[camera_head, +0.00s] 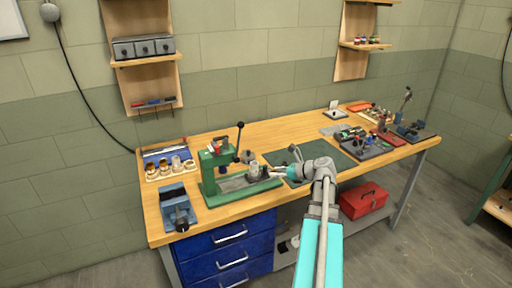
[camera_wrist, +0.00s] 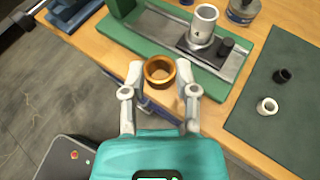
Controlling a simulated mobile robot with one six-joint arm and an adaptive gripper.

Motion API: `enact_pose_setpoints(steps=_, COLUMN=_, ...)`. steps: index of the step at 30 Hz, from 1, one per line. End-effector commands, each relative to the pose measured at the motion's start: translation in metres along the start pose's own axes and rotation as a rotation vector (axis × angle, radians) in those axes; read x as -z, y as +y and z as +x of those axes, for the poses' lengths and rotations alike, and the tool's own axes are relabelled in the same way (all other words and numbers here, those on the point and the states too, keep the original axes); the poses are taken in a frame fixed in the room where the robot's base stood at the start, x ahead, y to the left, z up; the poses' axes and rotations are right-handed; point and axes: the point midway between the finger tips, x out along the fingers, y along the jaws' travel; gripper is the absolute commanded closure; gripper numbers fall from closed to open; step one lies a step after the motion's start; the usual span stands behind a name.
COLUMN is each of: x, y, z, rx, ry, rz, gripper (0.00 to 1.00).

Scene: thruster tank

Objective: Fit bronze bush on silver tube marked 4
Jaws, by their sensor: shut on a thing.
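The bronze bush (camera_wrist: 159,82) is a short open ring held between the two fingertips of my gripper (camera_wrist: 161,68) in the wrist view, its opening facing the camera. The silver tube marked 4 (camera_wrist: 199,32) stands upright on a dark plate on the green press base, beyond and to the right of the bush. The bush and tube are apart.
The green arbor press (camera_head: 209,172) stands left of the tube. A dark green mat (camera_head: 335,170) with small rings lies to the right. A blue vise (camera_head: 178,210) and a tray of bushes (camera_head: 158,171) sit at the bench's left. A dark peg (camera_wrist: 226,46) stands beside the tube.

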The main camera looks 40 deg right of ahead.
Motion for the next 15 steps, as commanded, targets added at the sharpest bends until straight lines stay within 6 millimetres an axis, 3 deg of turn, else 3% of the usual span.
enact_pose_setpoints(steps=8, x=0.000, y=-0.004, z=-0.002, rx=0.005, ry=0.000, rz=0.002, gripper=1.00)
enact_pose_setpoints(steps=15, x=-0.018, y=-0.024, z=0.016, rx=-0.008, ry=0.000, rz=-0.003, gripper=1.00)
